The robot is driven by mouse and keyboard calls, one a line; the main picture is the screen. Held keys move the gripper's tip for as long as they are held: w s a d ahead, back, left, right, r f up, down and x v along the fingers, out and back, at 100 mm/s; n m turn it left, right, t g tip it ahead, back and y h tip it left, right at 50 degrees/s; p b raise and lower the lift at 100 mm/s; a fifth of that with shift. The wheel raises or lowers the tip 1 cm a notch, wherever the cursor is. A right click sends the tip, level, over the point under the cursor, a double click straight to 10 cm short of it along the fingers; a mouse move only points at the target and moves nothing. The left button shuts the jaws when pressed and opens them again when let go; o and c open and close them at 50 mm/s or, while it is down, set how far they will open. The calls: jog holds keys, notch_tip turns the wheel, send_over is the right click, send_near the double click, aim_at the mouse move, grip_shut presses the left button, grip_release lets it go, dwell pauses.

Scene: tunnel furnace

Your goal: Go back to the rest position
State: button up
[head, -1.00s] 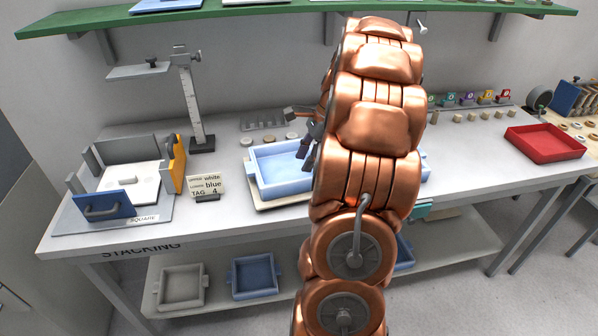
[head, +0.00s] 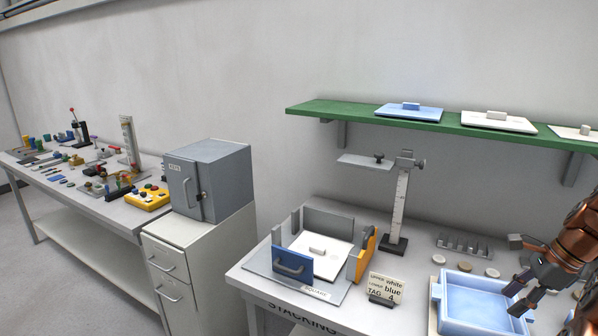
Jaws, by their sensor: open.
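My gripper (head: 524,275) is at the right edge of the head view, at the end of my copper-coloured arm. Its dark fingers are apart with nothing seen between them. It is above the right part of a light blue tray (head: 448,323) on the bench. Most of my arm is outside the picture. Whether the fingers touch the tray cannot be told.
The bench also holds a square fixture (head: 322,286) with a white lid, a height gauge (head: 400,205) and a tag card (head: 385,287). A green shelf (head: 350,113) with lids hangs above. A grey box (head: 208,180) stands on a cabinet (head: 190,262) at left.

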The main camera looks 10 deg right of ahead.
jog(key=s+a+r+n+g, duration=0.1)
jog(key=s+a+n+g, duration=0.2)
jog(key=a+n, duration=1.4)
jog(key=s+a+f+n+h, duration=0.1)
jog(key=s+a+f+n, duration=0.1)
jog(key=s+a, duration=0.6)
jog(key=s+a+f+n+g+h, duration=0.1)
jog(key=s+a+n, duration=0.3)
jog(key=s+a, duration=0.5)
jog(key=shift+a+f+n+h, duration=0.3)
jog(key=shift+a+f+h, duration=0.1)
jog(key=shift+f+h, duration=0.35)
